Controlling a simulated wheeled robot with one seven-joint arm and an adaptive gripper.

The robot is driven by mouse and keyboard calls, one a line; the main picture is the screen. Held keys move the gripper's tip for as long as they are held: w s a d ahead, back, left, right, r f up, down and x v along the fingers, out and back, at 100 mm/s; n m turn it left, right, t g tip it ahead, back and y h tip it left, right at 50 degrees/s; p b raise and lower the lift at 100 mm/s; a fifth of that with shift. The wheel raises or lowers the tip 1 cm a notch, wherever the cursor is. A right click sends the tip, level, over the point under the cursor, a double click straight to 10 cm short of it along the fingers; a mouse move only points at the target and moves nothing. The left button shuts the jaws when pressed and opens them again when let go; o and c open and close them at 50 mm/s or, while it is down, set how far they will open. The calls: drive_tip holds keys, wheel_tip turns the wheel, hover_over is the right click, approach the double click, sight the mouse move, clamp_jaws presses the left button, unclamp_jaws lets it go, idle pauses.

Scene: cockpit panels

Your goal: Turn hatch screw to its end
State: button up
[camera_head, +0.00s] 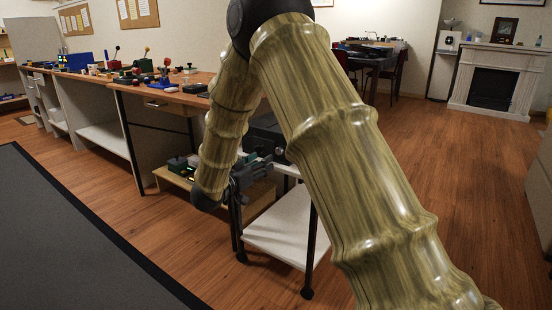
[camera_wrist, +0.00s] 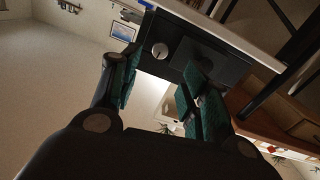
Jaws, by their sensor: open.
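My gripper (camera_wrist: 160,75) is open in the wrist view, with its green-padded fingers apart and nothing held between them. A black box (camera_wrist: 185,50) lies just beyond the fingertips, and a round silver knob (camera_wrist: 160,50) sits on its face, seen in the gap between the fingers. The knob looks like the hatch screw, but I cannot tell for sure. The fingers appear apart from it.
The cart has a white lower shelf (camera_head: 285,238) and dark legs. A long wooden workbench (camera_head: 160,95) with several small devices runs along the left. A low wooden shelf (camera_head: 262,192) stands behind the gripper. Open wooden floor (camera_head: 470,200) lies to the right.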

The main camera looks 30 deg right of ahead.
sight(278, 152)
drive_tip(key=b+x, duration=0.2)
drive_tip(key=x, duration=0.5)
drive_tip(key=shift+w+d+f+b, duration=0.1)
drive_tip(key=shift+d+f+b, duration=0.05)
drive_tip(key=shift+d+b, duration=0.25)
drive_tip(key=shift+w+d, duration=0.3)
drive_tip(key=shift+d, duration=0.3)
clamp_jaws()
